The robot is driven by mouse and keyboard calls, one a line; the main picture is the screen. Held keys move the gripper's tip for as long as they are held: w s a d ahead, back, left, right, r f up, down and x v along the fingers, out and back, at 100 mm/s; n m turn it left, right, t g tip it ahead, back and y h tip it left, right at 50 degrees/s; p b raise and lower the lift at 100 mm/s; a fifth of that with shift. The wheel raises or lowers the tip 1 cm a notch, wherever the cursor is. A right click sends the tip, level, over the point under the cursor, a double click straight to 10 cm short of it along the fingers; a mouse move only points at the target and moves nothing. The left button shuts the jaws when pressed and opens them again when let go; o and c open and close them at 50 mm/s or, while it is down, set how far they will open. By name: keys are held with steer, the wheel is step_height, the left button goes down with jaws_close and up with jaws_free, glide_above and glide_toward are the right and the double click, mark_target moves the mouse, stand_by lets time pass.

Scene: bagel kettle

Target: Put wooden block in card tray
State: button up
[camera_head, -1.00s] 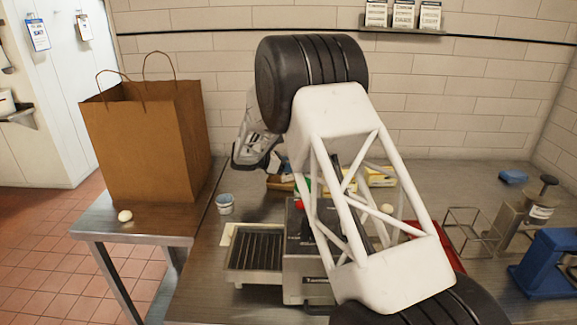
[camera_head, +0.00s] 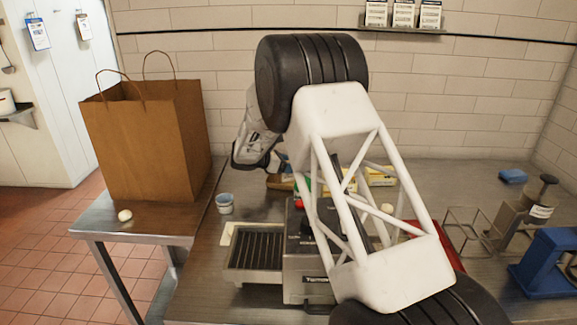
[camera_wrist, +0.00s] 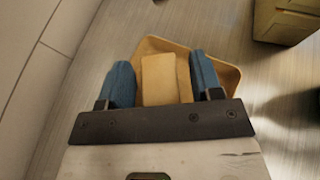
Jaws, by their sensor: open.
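The wooden block (camera_wrist: 159,80) is a light tan piece with a darker side face. In the wrist view it lies between my gripper's two blue fingers and appears to rest inside the card tray. The card tray (camera_wrist: 228,75) is a shallow orange-tan tray, tilted in the picture, with its rim showing behind the block and past the right finger. My gripper (camera_wrist: 163,82) is open, with a narrow gap beside the block at the left finger. In the head view the tray (camera_head: 279,183) is partly hidden by my arm, and the block cannot be made out.
A blue-white cup (camera_head: 225,204) and a grated tray (camera_head: 255,254) stand near the tray. Yellow boxes (camera_head: 381,177) lie right of it. A large paper bag (camera_head: 150,145) stands on the left table. A wire rack (camera_head: 470,232) and blue device (camera_head: 548,262) stand at right.

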steer(key=v, duration=1.2)
steer(key=shift+s, duration=0.1)
stand_by(0.4)
steer(key=s+d+r+m+g+y, duration=0.3)
steer(key=s+d+r+m+y, duration=0.5)
steer(key=s+d+r, duration=1.4)
steer(key=s+d+m+t+y, duration=0.1)
steer(key=s+d+m, duration=0.3)
steer(key=s, duration=0.9)
steer(key=s+d+f+m+t+y, duration=0.15)
steer(key=s+m, duration=0.45)
steer(key=s, duration=0.7)
steer(key=s+d+m+t+y, duration=0.15)
steer(key=s+d+m, duration=0.3)
steer(key=s, duration=0.85)
step_height(320, 180, down, 9)
steer(key=w+g, duration=0.1)
steer(key=g, duration=0.2)
steer(key=shift+a, duration=0.25)
